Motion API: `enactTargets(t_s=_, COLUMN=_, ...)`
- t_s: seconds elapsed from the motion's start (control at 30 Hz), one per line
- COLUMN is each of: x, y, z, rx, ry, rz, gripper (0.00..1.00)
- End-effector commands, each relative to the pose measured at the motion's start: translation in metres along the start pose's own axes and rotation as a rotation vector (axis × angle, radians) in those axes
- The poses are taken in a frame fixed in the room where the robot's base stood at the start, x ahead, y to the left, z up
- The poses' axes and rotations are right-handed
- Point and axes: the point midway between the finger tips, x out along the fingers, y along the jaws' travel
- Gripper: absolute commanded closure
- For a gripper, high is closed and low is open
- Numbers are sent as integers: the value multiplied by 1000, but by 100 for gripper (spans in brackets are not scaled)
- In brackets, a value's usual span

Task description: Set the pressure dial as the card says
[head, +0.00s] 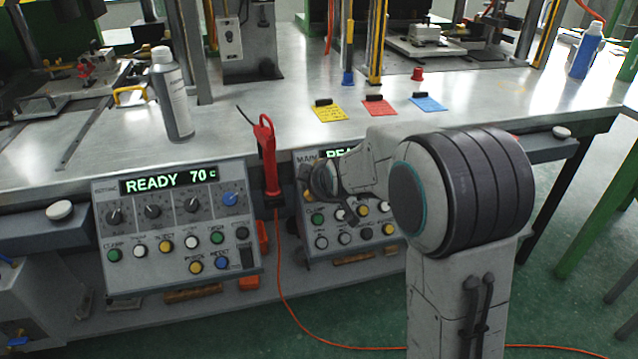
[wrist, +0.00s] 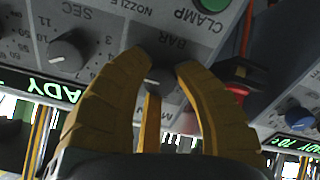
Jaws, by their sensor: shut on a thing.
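My gripper (wrist: 163,68) has its two yellow fingers shut on the dark pressure dial (wrist: 158,60), under the BAR label, in the wrist view. The label reads upside down there. A small light mark shows near the dial's edge; the exact setting cannot be read. In the head view my gripper (head: 324,180) is at the upper left of the MAIN panel (head: 310,228), and hides the dial. Yellow (head: 328,113), red (head: 380,107) and blue (head: 427,103) cards lie on the bench under dark clips; their writing is too small to read.
The left panel (head: 150,216) reads READY 70 C, with several knobs and buttons. A red tool (head: 269,165) with an orange cable hangs between the panels. In the wrist view, the SEC knob (wrist: 69,50) and green CLAMP button (wrist: 209,4) are near my fingers.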

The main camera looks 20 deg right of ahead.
Motion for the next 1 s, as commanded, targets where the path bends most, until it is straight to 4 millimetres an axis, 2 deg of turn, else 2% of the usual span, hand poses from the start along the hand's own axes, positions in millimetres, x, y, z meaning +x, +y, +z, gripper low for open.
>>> enactTargets(t_s=0.03, x=0, y=0, z=-2, rx=-1, ry=3, rz=0, gripper=90)
enactTargets(t_s=0.17, x=0, y=0, z=-2, rx=-1, ry=4, rz=1, gripper=100)
enactTargets(t_s=1.0, x=1, y=-1, z=-3, rx=-58, ry=11, rz=3, gripper=100)
